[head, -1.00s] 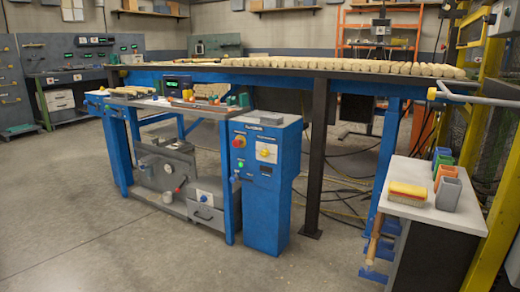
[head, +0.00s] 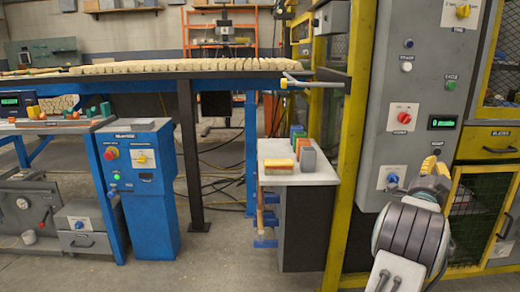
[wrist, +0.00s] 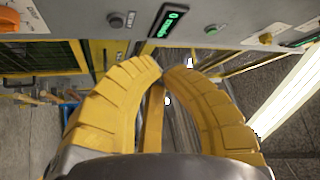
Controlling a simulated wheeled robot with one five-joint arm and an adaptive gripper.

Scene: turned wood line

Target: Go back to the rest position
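My gripper (head: 432,168) is at the right of the head view, raised in front of the grey control panel (head: 398,130). Its yellow ribbed fingers fill the middle of the wrist view, where the gripper (wrist: 162,72) has its curved fingertips together. No object shows between them. The panel's lower edge, with a green-lit display (wrist: 168,24) and several knobs, lies just beyond the tips in the wrist view.
A small side table (head: 320,174) holds a yellow-and-red brush (head: 279,166) and several coloured bins. A blue machine cabinet (head: 143,190) stands left. A yellow post (head: 350,140) and a mesh cage door (head: 480,215) flank the panel.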

